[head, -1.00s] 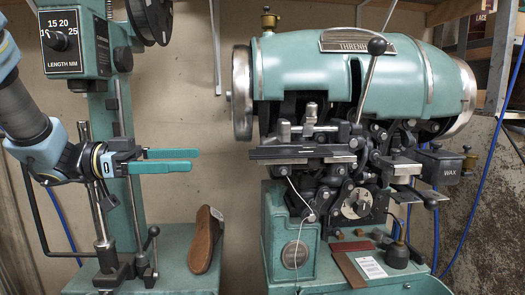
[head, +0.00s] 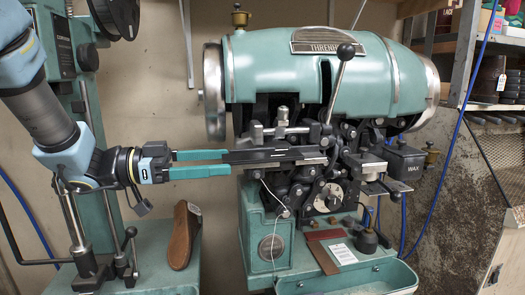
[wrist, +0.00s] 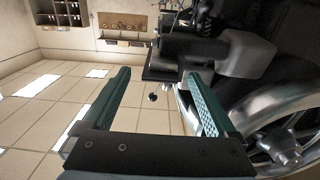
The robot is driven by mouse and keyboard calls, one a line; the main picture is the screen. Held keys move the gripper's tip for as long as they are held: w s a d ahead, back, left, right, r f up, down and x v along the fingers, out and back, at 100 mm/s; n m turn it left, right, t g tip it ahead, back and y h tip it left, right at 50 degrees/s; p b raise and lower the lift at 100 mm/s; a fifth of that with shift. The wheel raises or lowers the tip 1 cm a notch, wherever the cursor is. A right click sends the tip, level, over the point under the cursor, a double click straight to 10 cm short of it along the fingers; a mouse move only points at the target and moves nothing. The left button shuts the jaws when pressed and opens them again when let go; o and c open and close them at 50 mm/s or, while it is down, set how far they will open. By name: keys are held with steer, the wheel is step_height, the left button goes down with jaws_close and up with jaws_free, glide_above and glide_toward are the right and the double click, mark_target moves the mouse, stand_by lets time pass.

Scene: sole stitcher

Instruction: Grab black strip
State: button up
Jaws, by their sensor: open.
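The black strip (head: 270,156) is a long, thin dark bar lying level across the front of the green stitching machine (head: 310,75). My gripper (head: 229,163) is open, with its two teal fingers pointing right. In the head view its tips overlap the strip's left end, one above and one below. In the wrist view the dark end of the strip (wrist: 160,74) shows between and just beyond the fingertips (wrist: 157,76). Nothing is clamped, and I cannot tell whether the tips touch it.
A brown shoe sole (head: 183,235) stands below my gripper on the green base. A long lever (head: 340,75) rises from the machine. A red-brown strip (head: 322,255) and a white tag (head: 342,254) lie on the machine's base. The machine's silver wheel (head: 214,92) is close above.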

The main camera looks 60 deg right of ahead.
steer(key=c, duration=1.4)
steer(key=shift+c, duration=0.2)
